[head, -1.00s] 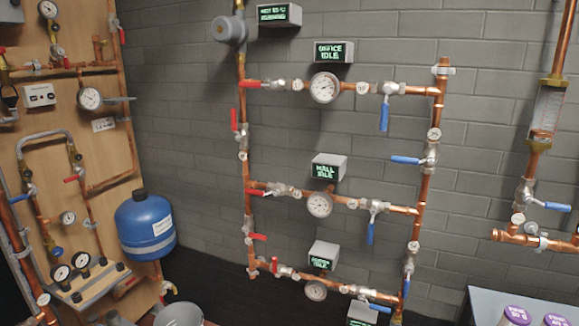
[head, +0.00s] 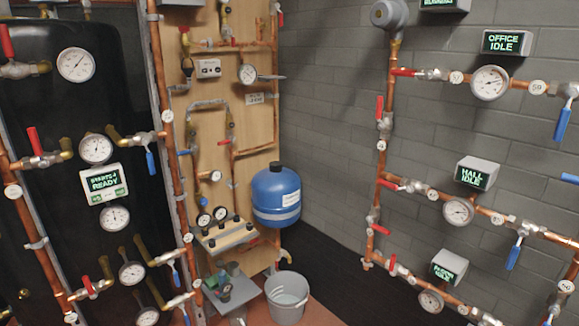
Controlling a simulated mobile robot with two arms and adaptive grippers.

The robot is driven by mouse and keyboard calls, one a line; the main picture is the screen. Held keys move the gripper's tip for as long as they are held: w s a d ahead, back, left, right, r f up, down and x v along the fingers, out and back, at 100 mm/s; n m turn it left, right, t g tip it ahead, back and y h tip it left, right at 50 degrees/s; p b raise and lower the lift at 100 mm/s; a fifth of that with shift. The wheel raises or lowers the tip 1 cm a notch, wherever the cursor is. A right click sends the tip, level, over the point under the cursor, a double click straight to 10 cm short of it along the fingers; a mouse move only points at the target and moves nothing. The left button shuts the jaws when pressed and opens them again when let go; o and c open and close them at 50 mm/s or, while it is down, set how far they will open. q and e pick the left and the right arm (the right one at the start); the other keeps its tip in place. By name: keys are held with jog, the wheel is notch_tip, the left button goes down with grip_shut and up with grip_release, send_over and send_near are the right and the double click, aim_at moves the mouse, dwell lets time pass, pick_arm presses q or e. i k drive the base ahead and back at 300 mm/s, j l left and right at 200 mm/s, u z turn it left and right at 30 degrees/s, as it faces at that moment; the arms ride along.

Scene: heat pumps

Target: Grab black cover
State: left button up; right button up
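I cannot make out with certainty a thing that is the black cover. A small black cap (head: 276,166) sits on top of the blue vessel (head: 276,198) against the wooden board. A large dark panel (head: 65,115) fills the left side behind gauges and pipes. Neither of my grippers shows in the head view.
A grey bucket (head: 287,298) stands on the reddish floor (head: 325,312). Left of it is a low grey stand (head: 233,292) with small fittings. Copper pipes with valves and gauges run along the wooden board (head: 262,118) and the grey brick wall (head: 335,90).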

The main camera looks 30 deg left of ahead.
aim_at(275, 166)
jog(key=i+j+u, duration=0.15)
jog(key=u, duration=0.2)
jog(key=i+j+u, duration=0.1)
jog(key=u, duration=0.25)
jog(key=i+j+u, duration=0.1)
jog(key=u, duration=0.25)
jog(key=i, duration=0.1)
